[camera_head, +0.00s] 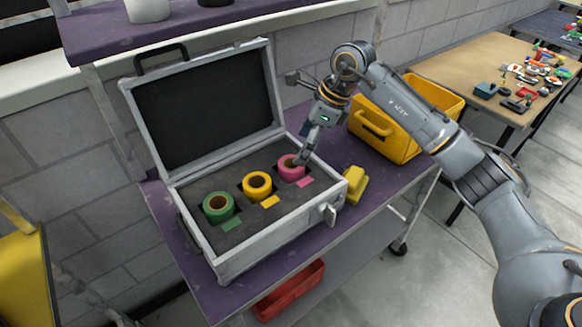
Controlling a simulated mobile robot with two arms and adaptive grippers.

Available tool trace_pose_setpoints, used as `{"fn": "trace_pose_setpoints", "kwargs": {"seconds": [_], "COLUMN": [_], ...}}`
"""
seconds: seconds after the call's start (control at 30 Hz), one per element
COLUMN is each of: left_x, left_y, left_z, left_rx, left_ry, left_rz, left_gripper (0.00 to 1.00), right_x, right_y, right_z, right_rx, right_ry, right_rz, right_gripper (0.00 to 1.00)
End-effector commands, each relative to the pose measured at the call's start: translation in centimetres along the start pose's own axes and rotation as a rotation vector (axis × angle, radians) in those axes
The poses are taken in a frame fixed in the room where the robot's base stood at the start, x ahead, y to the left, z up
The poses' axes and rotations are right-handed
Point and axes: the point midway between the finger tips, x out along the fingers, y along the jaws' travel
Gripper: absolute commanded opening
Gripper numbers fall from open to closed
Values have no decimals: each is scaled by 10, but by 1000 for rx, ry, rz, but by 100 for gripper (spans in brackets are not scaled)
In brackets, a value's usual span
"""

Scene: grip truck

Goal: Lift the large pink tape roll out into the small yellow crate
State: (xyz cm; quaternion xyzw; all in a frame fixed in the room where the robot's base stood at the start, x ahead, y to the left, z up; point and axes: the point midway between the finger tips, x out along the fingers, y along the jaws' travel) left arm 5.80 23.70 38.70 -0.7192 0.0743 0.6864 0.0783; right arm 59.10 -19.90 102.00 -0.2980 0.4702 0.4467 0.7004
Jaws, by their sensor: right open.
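The pink tape roll (287,173) sits in the foam of an open silver case (265,240), at the right end of a row of rolls. My right gripper (301,160) is open and reaches down over the case, its fingertips at the right rim of the pink roll. Whether a finger touches the roll or sits inside its hole, I cannot tell. The yellow crate (392,146) stands on the purple table to the right, behind my right arm, which hides part of it. My left gripper is not in view.
A yellow roll (257,177) and a green roll (208,207) sit left of the pink one. The case's raised lid (205,110) stands behind them. A small yellow object (354,184) lies between case and crate. A red bin (290,291) is on the lower shelf.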

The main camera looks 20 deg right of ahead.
Motion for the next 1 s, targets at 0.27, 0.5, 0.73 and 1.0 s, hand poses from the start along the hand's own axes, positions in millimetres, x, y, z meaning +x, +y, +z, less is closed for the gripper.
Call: {"fn": "trace_pose_setpoints", "kwargs": {"seconds": [0.27,0.5,0.73,1.0], "left_x": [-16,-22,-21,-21], "left_y": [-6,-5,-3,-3], "left_z": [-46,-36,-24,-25], "left_rx": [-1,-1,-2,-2], "left_ry": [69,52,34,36], "left_rz": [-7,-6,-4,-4], "left_gripper": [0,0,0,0], "right_x": [26,54,56,56], "right_y": [4,3,3,3], "right_z": [2,1,0,0], "right_rx": [1,0,0,0], "right_ry": [-1,-2,-2,-2], "right_rz": [4,0,-1,-1], "right_gripper": [84,84,84,29]}}
